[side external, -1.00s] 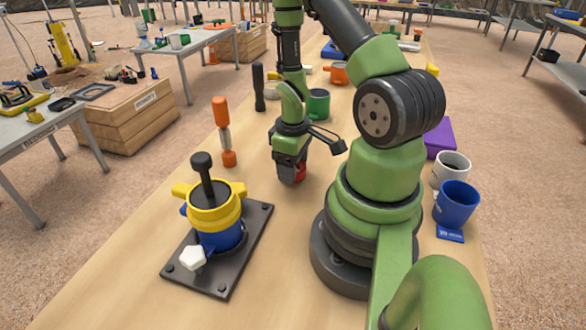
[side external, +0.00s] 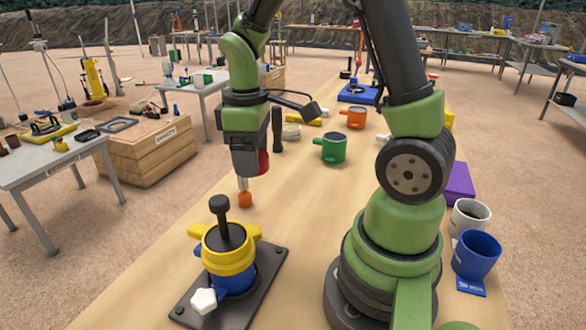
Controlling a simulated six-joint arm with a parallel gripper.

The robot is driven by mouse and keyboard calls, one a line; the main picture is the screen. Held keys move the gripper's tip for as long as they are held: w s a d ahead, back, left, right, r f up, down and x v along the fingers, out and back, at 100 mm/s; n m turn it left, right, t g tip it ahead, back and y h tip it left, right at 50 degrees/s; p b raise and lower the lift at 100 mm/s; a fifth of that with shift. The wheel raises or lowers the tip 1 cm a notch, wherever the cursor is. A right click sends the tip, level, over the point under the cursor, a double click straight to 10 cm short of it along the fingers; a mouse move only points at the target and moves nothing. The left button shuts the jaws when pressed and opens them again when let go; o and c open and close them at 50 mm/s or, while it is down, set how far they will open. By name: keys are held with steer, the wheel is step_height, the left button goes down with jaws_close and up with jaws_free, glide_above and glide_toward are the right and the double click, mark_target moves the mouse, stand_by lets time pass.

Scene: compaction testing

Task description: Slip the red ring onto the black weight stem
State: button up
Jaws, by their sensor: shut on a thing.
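The black weight stem (side external: 221,220) stands upright with a round knob on top. It rises from the yellow and blue mould (side external: 228,258), which sits on a dark base plate (side external: 255,300) at the front left of the table. My gripper (side external: 249,168) is shut on the red ring (side external: 263,162) and holds it in the air, behind and a little right of the stem. Only a small red part of the ring shows beside the jaws. The ring is apart from the stem, and its opening is hidden.
A blue mug (side external: 475,254) stands at the right. The table's middle is clear.

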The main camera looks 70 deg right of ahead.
mark_target(219, 199)
steer(key=a+r+n, duration=0.1)
steer(key=a+r, duration=0.1)
steer(key=a, duration=0.1)
steer(key=a+r+n, duration=0.1)
steer(key=a+r, duration=0.2)
steer(key=a, duration=0.1)
steer(key=a+r+n, duration=0.1)
steer(key=a+r, duration=0.2)
steer(key=shift+s+a, duration=0.15)
steer(key=shift+a, duration=0.1)
steer(key=shift+f, duration=2.85)
steer(key=shift+f, duration=0.75)
steer(key=o, duration=1.2)
steer(key=shift+r, duration=2.5)
